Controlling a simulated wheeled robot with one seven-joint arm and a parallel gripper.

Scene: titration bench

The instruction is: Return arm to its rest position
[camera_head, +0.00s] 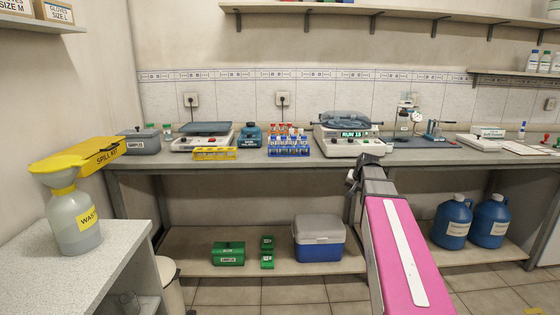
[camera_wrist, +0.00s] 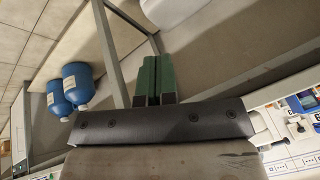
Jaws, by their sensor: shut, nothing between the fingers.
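My arm is stretched forward from the lower right in the head view, with a pink link bearing a white stripe. My gripper (camera_wrist: 156,62) shows in the wrist view as two green fingers lying side by side, closed and empty. In the head view its dark end (camera_head: 354,177) appears just in front of the front edge of the bench (camera_head: 250,162), below the centrifuge-like device (camera_head: 345,140) with a lit green display. The fingertips are hard to make out there. Nothing is seen touching the gripper.
The bench carries a blue tube rack (camera_head: 288,150), a scale (camera_head: 202,141) and a grey tub (camera_head: 140,143). Below stand a blue cooler (camera_head: 318,246), green boxes (camera_head: 228,253) and blue jugs (camera_head: 452,222). A waste bottle (camera_head: 74,222) stands on the left counter (camera_head: 55,280).

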